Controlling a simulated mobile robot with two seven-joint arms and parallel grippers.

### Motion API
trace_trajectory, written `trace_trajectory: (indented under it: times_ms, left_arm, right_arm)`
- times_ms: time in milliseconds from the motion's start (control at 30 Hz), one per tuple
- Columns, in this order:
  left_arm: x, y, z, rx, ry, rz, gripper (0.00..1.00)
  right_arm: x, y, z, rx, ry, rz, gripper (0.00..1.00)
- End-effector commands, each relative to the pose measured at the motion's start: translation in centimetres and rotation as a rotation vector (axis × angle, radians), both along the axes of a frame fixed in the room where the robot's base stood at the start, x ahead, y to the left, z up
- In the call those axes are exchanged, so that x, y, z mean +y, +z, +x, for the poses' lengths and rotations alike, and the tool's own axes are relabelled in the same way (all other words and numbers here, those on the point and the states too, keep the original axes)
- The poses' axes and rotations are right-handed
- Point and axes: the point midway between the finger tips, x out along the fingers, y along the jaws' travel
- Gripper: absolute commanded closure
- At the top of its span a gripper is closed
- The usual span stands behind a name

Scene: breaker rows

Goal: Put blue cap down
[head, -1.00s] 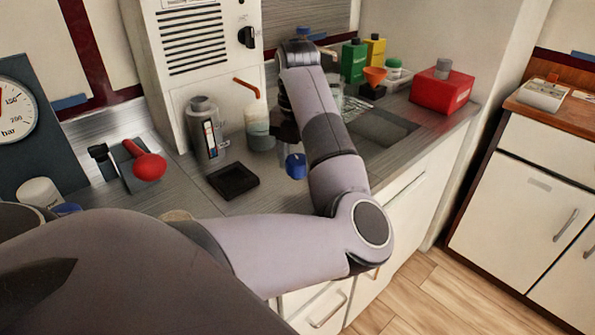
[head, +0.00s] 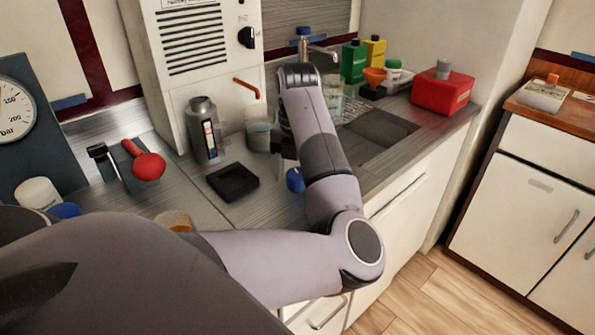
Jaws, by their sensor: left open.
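A blue cap (head: 295,180) shows beside my left forearm, near the front of the worktop. It is partly hidden by the arm, and I cannot tell whether it rests on the worktop. My left gripper (head: 284,163) is open, pointing down just above and left of the cap. Its fingertips are dark and partly hidden, so contact with the cap is unclear. My right gripper is not in view.
A black tray (head: 233,182) lies left of the gripper. A grey canister (head: 205,130) and a pale beaker (head: 258,136) stand behind. A sink (head: 382,132), small bottles and a red box (head: 442,92) are to the right. Another blue item (head: 65,211) lies at far left.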

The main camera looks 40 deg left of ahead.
Motion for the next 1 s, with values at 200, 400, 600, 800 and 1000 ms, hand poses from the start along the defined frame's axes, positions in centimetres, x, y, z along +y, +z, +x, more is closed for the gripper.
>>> trace_trajectory:
  times_ms: [200,400,600,800,1000]
  left_arm:
    - [0.0,2.2,0.1,-0.004,0.000,0.000,0.25]
    - [-0.1,6.3,0.1,-0.006,-0.002,-0.002,0.25]
    - [-0.1,9.8,0.1,-0.004,-0.002,-0.002,0.25]
    - [0.0,11.8,0.1,-0.001,0.000,-0.001,0.25]
    - [0.0,12.3,0.0,0.001,-0.001,0.000,0.25]
  right_arm:
    - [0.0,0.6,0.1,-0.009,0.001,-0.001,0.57]
    - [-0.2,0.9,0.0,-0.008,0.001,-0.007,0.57]
    - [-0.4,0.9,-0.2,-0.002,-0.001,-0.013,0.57]
    - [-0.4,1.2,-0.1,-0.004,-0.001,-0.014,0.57]
    - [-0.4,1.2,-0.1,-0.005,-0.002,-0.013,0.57]
